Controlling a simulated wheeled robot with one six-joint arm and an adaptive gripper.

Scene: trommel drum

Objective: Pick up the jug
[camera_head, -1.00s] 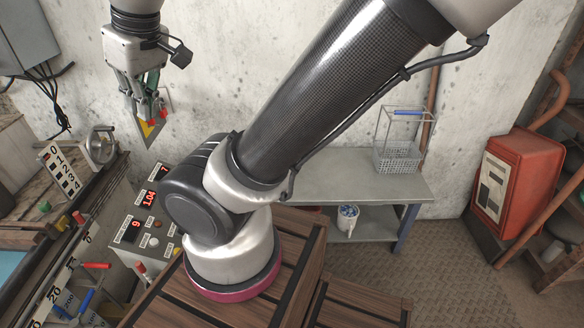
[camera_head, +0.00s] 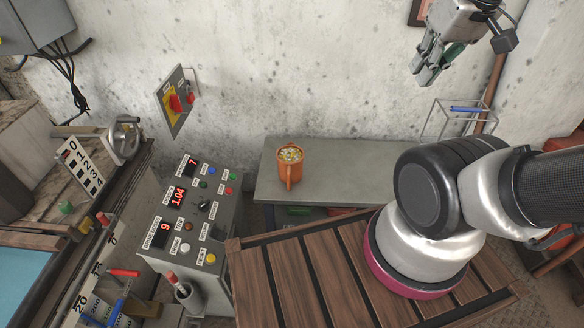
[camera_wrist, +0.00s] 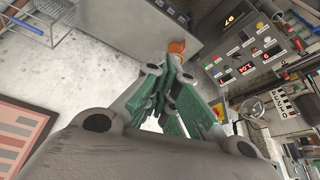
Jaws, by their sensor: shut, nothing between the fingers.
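The jug (camera_head: 290,168) is orange, with a handle facing me and small mixed pieces filling its top. It stands upright on the left part of the grey bench (camera_head: 268,186) against the wall. In the wrist view the orange jug (camera_wrist: 177,46) shows just beyond the fingers, partly hidden by them. My gripper (camera_head: 424,78) is up in front of the wall, to the right of and higher than the jug, apart from it. Its green-padded fingers (camera_wrist: 172,112) are shut and empty.
A control panel (camera_head: 190,215) with displays and buttons stands left of the bench. A wire basket (camera_head: 457,120) with a blue handle is at the bench's right. A slatted wooden crate (camera_head: 300,275) is in front. A red-handled switch (camera_head: 176,100) is on the wall.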

